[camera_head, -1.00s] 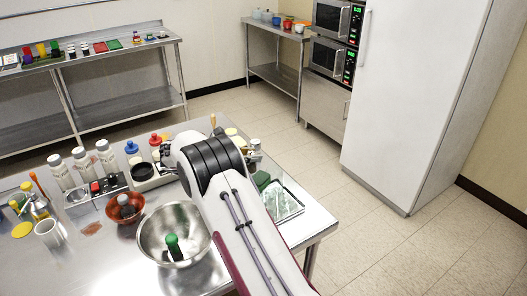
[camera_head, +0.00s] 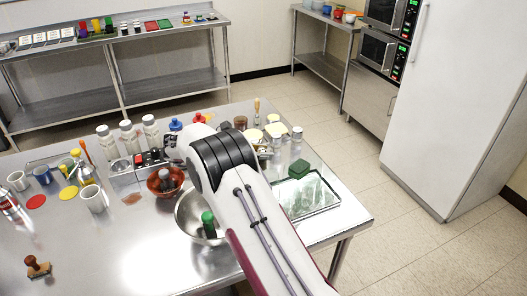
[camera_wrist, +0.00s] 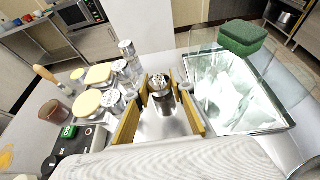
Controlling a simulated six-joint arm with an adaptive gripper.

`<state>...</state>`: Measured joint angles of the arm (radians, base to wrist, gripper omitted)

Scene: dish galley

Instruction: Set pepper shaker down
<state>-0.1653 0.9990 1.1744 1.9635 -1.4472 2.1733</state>
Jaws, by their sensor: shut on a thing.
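The pepper shaker (camera_wrist: 161,97), a small metal shaker with a holed top, stands upright between the two tan finger pads of my gripper (camera_wrist: 164,110) in the wrist view. The gripper is shut on it. The shaker's lower part is hard to make out, so I cannot tell whether it touches the table. The steel table (camera_head: 130,245) lies below.
A glass tray (camera_wrist: 235,95) with a green sponge (camera_wrist: 242,38) on its edge is right of my gripper. Yellow-lidded jars (camera_wrist: 100,75) and another metal-topped shaker (camera_wrist: 128,50) crowd the left. A steel bowl (camera_head: 187,212) with a green-capped bottle (camera_head: 208,222) is beside my arm.

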